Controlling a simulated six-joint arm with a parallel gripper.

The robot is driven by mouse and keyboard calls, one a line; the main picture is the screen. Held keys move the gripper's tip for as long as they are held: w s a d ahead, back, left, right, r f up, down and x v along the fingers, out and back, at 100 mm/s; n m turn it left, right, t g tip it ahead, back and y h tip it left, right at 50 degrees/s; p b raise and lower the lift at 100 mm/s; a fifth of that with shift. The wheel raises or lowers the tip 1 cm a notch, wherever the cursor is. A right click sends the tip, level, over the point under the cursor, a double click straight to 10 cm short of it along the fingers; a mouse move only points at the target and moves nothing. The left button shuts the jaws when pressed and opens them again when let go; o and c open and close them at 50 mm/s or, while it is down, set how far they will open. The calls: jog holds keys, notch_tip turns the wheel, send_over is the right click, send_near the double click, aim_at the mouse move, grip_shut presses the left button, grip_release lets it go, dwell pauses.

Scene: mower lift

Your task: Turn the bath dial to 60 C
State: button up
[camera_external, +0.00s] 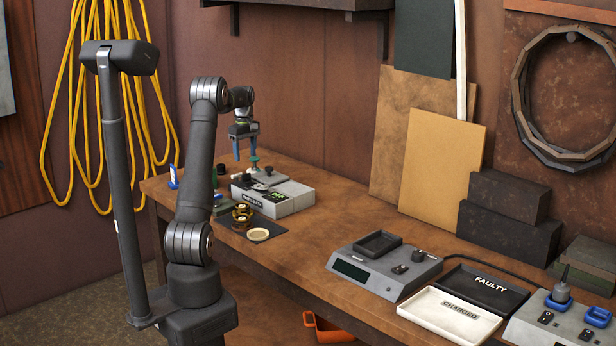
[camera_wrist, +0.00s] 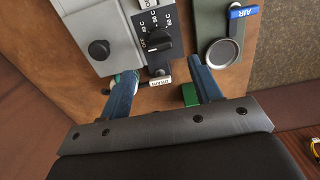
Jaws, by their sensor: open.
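The bath is a light grey box (camera_external: 285,204) on the bench near my arm; its top left part shows in the wrist view (camera_wrist: 128,12). The bath dial (camera_wrist: 158,41) is a black knob on a dark panel, with small white temperature marks beside it. In the external view my gripper (camera_external: 245,151) hangs above the back of the bath.
A panel with a blue AIR lever (camera_wrist: 243,12) and round metal port (camera_wrist: 221,53) stands right of the dial. A green block (camera_wrist: 190,95) lies near the right finger. A grey charger (camera_external: 385,265), a white CHARGED tray (camera_external: 407,311) and a black FAULTY tray (camera_external: 518,303) stand farther right.

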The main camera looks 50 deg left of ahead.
aim_at(251, 174)
notch_tip(251, 174, down, 8)
jog(key=shift+r, duration=0.1)
jog(key=shift+c, duration=0.5)
jog(key=c, duration=0.9)
